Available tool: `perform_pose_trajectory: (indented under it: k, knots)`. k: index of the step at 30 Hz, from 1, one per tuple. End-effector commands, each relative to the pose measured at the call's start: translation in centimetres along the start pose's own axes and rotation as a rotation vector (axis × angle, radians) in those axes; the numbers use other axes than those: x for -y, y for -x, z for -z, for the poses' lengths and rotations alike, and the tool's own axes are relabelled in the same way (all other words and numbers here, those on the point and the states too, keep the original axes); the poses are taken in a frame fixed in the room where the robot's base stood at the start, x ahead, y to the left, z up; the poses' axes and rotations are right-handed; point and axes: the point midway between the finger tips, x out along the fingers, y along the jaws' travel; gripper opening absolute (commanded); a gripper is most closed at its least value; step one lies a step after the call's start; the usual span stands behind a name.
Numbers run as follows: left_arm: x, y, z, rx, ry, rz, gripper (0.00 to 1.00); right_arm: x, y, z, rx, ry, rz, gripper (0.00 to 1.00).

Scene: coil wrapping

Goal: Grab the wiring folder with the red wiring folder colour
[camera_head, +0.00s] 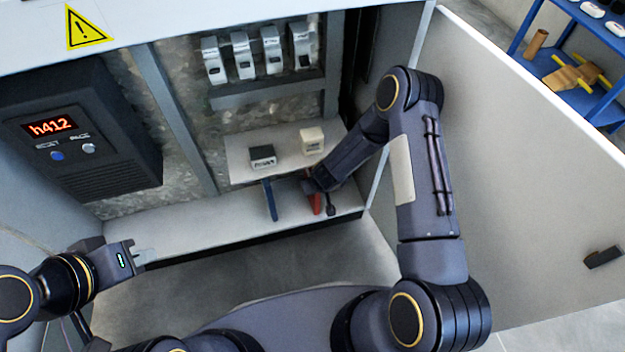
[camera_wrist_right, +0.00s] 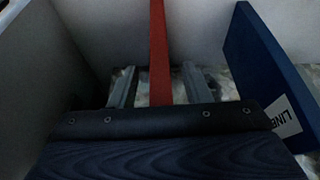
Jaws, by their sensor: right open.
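The red wiring folder (camera_head: 314,203) stands on the floor ledge of the open cabinet, partly hidden behind my right gripper. In the right wrist view it is a thin red upright strip (camera_wrist_right: 159,45). My right gripper (camera_wrist_right: 159,88) is open, with one finger on each side of the red strip; I cannot tell whether either finger touches it. A blue folder (camera_head: 271,200) stands to the left of the red one; in the wrist view it is a blue panel (camera_wrist_right: 262,65) with a white label, on the right. My left gripper (camera_head: 146,256) is at the lower left, away from the folders.
A small shelf (camera_head: 240,172) above the folders holds a dark-topped block (camera_head: 262,157) and a cream block (camera_head: 312,140). A control box (camera_head: 75,130) reading h412 is at left. The open cabinet door (camera_head: 520,170) and a blue rack (camera_head: 575,98) are at right.

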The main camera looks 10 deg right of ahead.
Motion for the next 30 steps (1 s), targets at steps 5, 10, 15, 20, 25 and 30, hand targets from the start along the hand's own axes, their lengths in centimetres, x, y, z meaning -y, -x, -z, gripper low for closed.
perform_pose_trajectory:
  k: [5,10,15,20,25,30]
  knots:
    - [-0.02,0.09,0.09,-0.002,0.0,0.0,0.0,0.0,0.09,0.14,-0.002,0.0,0.0,0.44]
    - [-0.03,0.09,0.09,-0.002,0.0,0.0,0.0,-0.02,0.1,0.13,-0.002,0.0,0.0,0.21]
    - [-0.03,0.09,0.1,-0.002,0.0,0.0,0.0,-0.02,0.1,0.12,-0.002,0.0,0.0,0.0]
    - [-0.03,0.09,0.09,-0.002,0.0,0.0,0.0,-0.02,0.1,0.12,-0.002,0.0,0.0,0.0]
    - [-0.03,0.09,0.09,-0.002,0.0,0.0,0.0,-0.02,0.12,0.16,-0.003,0.0,-0.001,0.0]
    - [-0.06,0.15,0.12,-0.002,0.0,0.0,0.0,-0.05,0.19,0.18,-0.003,0.0,-0.001,0.0]
